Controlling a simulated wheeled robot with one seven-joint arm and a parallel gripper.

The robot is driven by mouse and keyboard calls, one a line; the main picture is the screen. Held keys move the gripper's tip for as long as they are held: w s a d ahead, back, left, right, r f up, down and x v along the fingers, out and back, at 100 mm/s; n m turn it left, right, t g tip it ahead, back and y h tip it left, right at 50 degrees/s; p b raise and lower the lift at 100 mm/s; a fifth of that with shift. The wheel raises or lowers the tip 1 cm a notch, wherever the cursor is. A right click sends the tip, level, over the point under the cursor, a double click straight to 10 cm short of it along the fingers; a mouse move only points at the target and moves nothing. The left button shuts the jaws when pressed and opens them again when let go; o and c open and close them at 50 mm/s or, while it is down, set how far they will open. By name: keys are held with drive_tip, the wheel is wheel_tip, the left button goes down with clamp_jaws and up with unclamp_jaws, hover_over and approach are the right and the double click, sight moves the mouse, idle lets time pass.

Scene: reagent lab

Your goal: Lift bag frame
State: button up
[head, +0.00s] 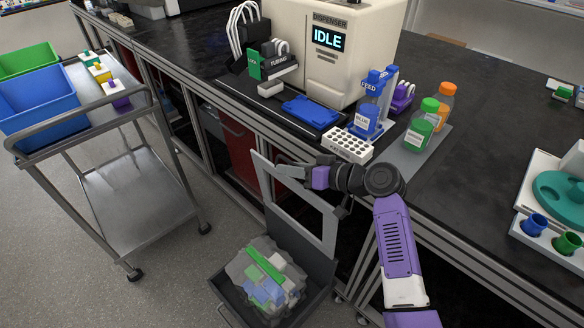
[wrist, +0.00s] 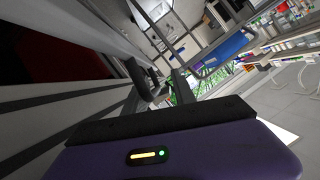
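The bag frame (head: 329,232) is a flat grey rectangular frame with a large opening. It stands raised and tilted at the dark bin (head: 312,268) below the bench front. The bin holds a grey bag (head: 240,268) with green, blue and pale waste in it. My gripper (head: 282,168) is at the frame's upper edge, coming from the right. The finger tips overlap the frame in the head view, and contact is unclear. In the wrist view my gripper's fingers (wrist: 160,88) show as dark and grey shapes, and whether they hold the frame is unclear.
The bench edge runs just behind my gripper, with a white tube rack (head: 346,145), blue bottles (head: 367,112) and a dispenser (head: 325,50) above. A steel cart (head: 130,185) with blue (head: 40,105) and green bins stands left. Floor between cart and bin is clear.

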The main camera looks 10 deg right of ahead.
drive_tip(key=v, duration=0.7)
drive_tip(key=shift+s+d, duration=0.3)
drive_tip(key=shift+r, duration=0.1)
idle(0.3)
